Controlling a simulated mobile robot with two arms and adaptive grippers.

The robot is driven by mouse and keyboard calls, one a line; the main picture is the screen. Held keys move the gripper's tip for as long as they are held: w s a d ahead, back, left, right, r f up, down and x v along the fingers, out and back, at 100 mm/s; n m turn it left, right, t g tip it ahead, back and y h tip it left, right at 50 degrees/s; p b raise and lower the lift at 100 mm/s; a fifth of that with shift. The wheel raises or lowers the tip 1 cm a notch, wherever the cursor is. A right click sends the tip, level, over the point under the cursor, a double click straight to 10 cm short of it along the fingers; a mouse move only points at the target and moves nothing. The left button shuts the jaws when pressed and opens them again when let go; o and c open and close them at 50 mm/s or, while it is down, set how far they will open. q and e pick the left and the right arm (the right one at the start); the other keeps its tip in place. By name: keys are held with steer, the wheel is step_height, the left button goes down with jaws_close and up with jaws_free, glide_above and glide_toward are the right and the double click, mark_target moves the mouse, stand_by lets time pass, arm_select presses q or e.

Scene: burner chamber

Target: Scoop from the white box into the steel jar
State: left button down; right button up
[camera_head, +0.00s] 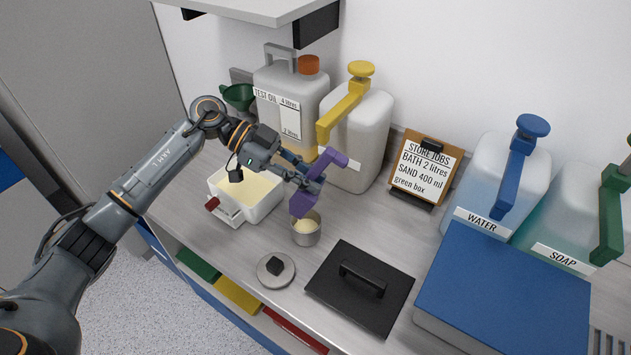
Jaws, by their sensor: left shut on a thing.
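My left gripper (312,180) is shut on a purple scoop (302,204). The scoop is tilted, with its lower end just above the mouth of the steel jar (306,237). I cannot see what is in the scoop. The steel jar stands open on the bench and has pale cream material inside. The white box (268,206) stands open to the left of the jar, with cream material in it; my gripper and wrist hide part of it. My right gripper is not in view.
A round grey lid with a black knob (275,270) and a black lid with a handle (350,295) lie in front of the jar. Jugs (366,120) and a clipboard (425,170) stand behind. A blue-topped box (510,290) is at right. A red-handled thing (212,203) is at the white box.

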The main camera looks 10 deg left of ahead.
arm_select(q)
steer(key=shift+a+r, duration=0.1)
steer(key=shift+a, duration=0.05)
stand_by(0.3)
steer(key=shift+a+f+h+b, duration=0.3)
steer(key=shift+a+h+b, duration=0.25)
steer(key=shift+h, duration=0.25)
steer(key=shift+w+a+r+h+b, duration=0.1)
steer(key=shift+a+r+h+b, duration=0.1)
steer(key=shift+a+h+b, duration=0.4)
